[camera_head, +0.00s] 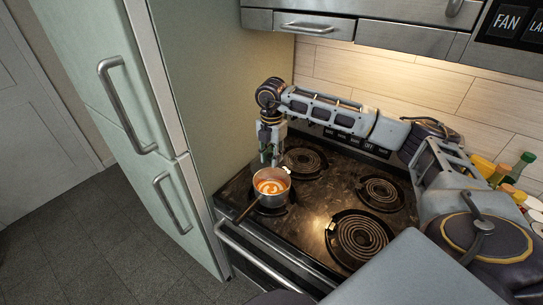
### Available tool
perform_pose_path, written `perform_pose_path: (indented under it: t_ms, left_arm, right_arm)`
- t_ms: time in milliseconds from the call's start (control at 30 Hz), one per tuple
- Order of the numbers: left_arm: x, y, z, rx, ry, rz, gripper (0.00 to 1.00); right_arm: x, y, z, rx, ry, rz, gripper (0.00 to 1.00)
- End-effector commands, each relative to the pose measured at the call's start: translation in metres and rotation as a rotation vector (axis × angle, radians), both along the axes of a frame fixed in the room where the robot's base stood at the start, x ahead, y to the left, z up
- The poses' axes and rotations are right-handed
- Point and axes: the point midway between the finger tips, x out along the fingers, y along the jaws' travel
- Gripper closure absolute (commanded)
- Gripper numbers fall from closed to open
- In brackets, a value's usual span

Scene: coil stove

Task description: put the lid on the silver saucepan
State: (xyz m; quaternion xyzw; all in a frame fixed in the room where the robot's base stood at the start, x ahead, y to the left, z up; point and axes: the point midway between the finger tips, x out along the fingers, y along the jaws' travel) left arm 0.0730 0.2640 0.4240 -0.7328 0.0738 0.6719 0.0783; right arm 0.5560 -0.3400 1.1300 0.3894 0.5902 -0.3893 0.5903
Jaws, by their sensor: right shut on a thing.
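The silver saucepan (284,194) stands on the front left coil of the stove. It is open at the top and holds something orange with a pale swirl. Its dark handle (246,211) points to the lower left. My right gripper (270,162) points down at the pan's far rim. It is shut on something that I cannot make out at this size. A small pale piece (286,170) shows at the far right of the rim; I cannot tell what it is. I cannot make out the lid. My left gripper is not in view.
The dark stovetop (316,205) has bare coils at the back left (304,162), back right (381,193) and front right (358,237). A pale green fridge (190,110) stands close on the left. Bottles (520,168) stand at the right. A drawer (314,24) and a hood control panel (515,22) are above.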

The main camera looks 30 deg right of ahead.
Motion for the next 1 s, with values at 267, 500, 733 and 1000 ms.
perform_pose_path:
  t_ms: [267, 500, 733, 1000]
  left_arm:
    - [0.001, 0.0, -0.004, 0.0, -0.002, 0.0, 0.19]
    - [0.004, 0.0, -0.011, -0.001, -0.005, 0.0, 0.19]
    - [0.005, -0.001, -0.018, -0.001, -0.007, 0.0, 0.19]
    - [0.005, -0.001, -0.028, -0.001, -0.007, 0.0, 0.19]
  right_arm:
    - [0.0, 0.0, -0.007, 0.0, 0.0, 0.0, 0.99]
    - [0.0, 0.0, -0.021, 0.0, 0.001, 0.0, 0.99]
    - [0.0, 0.0, -0.035, 0.0, 0.0, -0.001, 0.99]
    - [0.0, 0.0, -0.052, 0.0, 0.001, -0.001, 0.99]
